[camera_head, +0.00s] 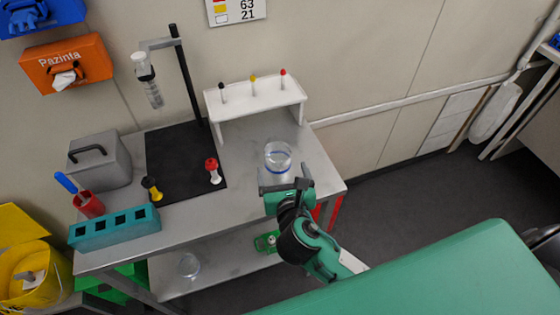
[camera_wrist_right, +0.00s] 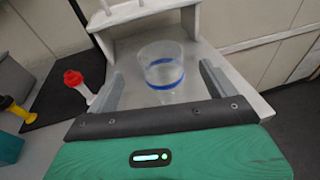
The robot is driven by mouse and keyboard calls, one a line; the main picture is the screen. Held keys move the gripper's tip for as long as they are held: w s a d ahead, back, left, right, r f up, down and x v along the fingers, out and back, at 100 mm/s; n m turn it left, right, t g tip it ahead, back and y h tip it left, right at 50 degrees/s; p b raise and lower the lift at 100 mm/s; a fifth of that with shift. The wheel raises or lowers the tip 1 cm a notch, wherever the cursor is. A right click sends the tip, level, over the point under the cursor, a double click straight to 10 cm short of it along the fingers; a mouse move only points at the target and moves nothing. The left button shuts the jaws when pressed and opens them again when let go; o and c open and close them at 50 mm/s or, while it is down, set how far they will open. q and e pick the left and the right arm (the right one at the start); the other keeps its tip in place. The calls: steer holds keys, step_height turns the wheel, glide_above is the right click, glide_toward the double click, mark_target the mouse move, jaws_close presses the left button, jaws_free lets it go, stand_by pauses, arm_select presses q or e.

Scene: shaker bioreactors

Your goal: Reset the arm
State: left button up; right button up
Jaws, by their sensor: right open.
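My right gripper (camera_head: 286,184) is at the front right of the metal table, green with dark parts. In the right wrist view its two grey fingers (camera_wrist_right: 163,92) are spread apart and open. A clear beaker with a blue band (camera_head: 278,160) stands upright on the table just beyond the gripper. In the right wrist view the beaker (camera_wrist_right: 162,70) shows between and slightly beyond the fingers; I cannot tell whether they touch it. My left gripper is not in view.
A white rack (camera_head: 256,97) with coloured-top pieces stands behind the beaker. A black mat (camera_head: 185,150) holds a stand (camera_head: 187,75), a red-topped piece (camera_head: 212,170) and a yellow-black one (camera_head: 152,188). A teal block (camera_head: 115,227) and grey box (camera_head: 99,161) are at left.

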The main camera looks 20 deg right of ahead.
steer(key=shift+v, duration=0.9)
